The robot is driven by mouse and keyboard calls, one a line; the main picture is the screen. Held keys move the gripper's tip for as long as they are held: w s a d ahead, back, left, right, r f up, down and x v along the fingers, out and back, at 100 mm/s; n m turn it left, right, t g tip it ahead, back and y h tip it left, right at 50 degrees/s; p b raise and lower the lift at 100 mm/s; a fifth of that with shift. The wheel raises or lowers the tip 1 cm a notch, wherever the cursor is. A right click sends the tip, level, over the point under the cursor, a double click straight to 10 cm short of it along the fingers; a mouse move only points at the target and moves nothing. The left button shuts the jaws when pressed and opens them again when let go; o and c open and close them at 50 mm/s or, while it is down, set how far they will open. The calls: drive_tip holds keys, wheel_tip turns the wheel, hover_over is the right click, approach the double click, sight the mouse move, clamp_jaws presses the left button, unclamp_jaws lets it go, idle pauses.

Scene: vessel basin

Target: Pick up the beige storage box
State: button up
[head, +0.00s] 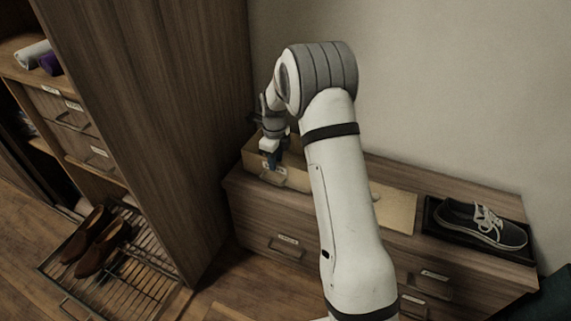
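The beige storage box (294,180) stands on the left end of a low wooden dresser, close to the tall cabinet's side. Its front wall carries a small pale label and a handle. My gripper (272,163) points down at the box's front left part, with its dark fingertips overlapping the front wall near the label. I cannot tell whether the fingers touch the wall or are open or shut. My arm hides the right part of the box, and its inside is mostly hidden.
The dresser (250,212) has labelled drawers. A flat beige mat (396,212) lies right of my arm, and a dark sneaker (480,222) sits in a black tray (431,218). A tall cabinet (150,120) rises at left. Brown shoes (103,248) rest on a pulled-out wire rack (130,285).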

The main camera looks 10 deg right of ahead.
sight(276, 181)
wheel_tip(276, 181, down, 5)
drive_tip(key=shift+a+r+b, duration=0.1)
drive_tip(key=shift+b, duration=0.85)
drive_tip(key=shift+c, duration=0.2)
clamp_jaws()
